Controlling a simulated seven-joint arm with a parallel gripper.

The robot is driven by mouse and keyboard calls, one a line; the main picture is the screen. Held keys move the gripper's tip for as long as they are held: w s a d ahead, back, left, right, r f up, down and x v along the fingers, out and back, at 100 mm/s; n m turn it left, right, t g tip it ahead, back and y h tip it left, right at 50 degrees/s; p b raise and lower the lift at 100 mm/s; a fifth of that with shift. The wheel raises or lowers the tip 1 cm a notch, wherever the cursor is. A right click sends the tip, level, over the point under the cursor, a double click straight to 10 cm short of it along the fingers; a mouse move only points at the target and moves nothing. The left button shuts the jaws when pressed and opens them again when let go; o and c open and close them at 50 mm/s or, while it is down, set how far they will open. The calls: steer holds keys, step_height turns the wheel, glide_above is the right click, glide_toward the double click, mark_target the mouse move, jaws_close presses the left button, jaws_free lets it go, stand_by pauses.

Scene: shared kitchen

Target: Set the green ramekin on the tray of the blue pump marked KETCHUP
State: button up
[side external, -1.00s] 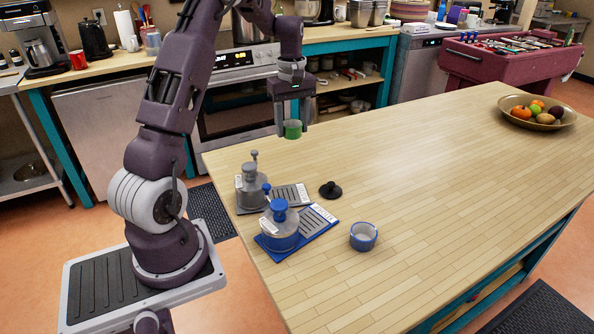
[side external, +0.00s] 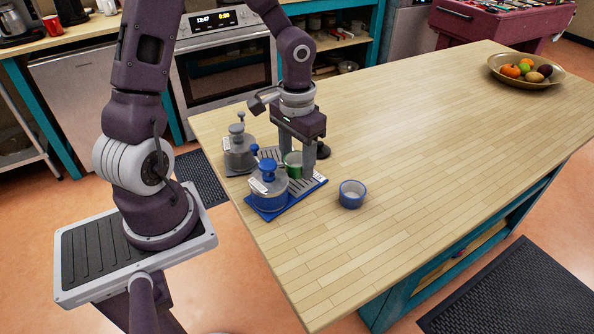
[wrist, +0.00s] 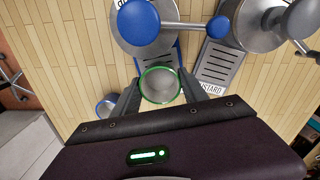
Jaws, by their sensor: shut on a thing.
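My gripper (side external: 295,168) is shut on the green ramekin (side external: 293,158), which is upright between its fingers. In the wrist view the green-rimmed ramekin (wrist: 160,86) looks empty. The blue pump (side external: 268,188) stands on its blue tray (side external: 317,183) near the table's edge; its blue knob (wrist: 138,22) shows in the wrist view. The ramekin is over the slatted part of that tray, beside the pump. I cannot tell whether it touches the tray. The blue pump's label is not readable.
A grey pump (side external: 239,152) stands close behind the blue one; its tray label (wrist: 212,89) appears to read MUSTARD. A blue ramekin (side external: 352,195) stands right of the blue tray. A black lid-like thing (side external: 323,151) lies behind my gripper. The table's right side is clear up to the fruit bowl (side external: 525,75).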

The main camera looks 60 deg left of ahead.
mark_target(297, 171)
steer(key=shift+f, duration=1.5)
steer(key=shift+f, duration=0.1)
steer(key=o, duration=1.5)
steer(key=shift+o, duration=0.2)
step_height(297, 171, up, 12)
steer(key=s+d+r+m+t, duration=0.1)
steer(key=s+d+r+t, duration=0.1)
steer(key=s+d+r, duration=0.2)
steer(key=s+d+r+m+t, duration=0.1)
steer(key=s+d+r+t, duration=0.2)
steer(key=s, duration=0.7)
step_height(297, 171, up, 2)
steer(key=shift+d+r+t, duration=0.25)
steer(key=shift+d+t, duration=0.05)
steer(key=shift+d, duration=0.05)
